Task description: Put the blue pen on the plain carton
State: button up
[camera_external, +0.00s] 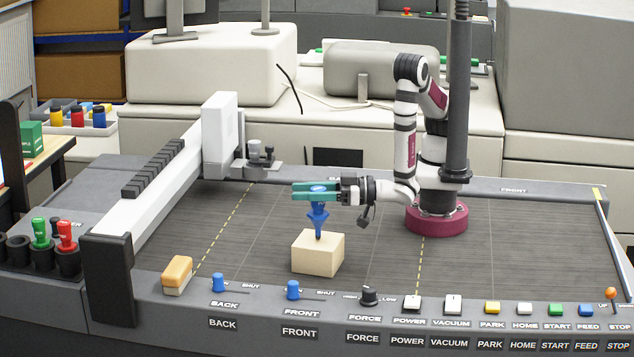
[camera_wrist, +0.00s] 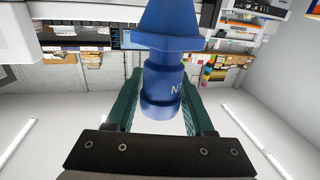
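The blue pen (camera_external: 318,212) is upright with its narrow tip down over the plain carton (camera_external: 318,257), a small beige box on the grey bed. The tip meets the carton's top in the picture; I cannot tell whether it touches. My gripper (camera_external: 316,191) is level above the carton, its green fingers closed on the pen's upper part. In the wrist view the blue pen (camera_wrist: 162,88) is between the two green fingers (camera_wrist: 160,105), with part of its lettering showing. The carton does not show in the wrist view.
A green pen (camera_external: 40,233) and a red pen (camera_external: 67,236) stand in a dark rack at the left, with open holders beside them. A white gantry beam (camera_external: 165,190) borders the bed's left. A wooden-topped block (camera_external: 177,274) and control knobs line the front edge. The bed right of the carton is clear.

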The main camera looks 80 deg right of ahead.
jog(key=shift+o, duration=1.2)
jog(key=s+d, duration=0.2)
jog(key=s, duration=0.9)
jog(key=shift+s+d+r, duration=0.15)
jog(key=shift+s+d, duration=0.05)
jog(key=shift+s, duration=0.2)
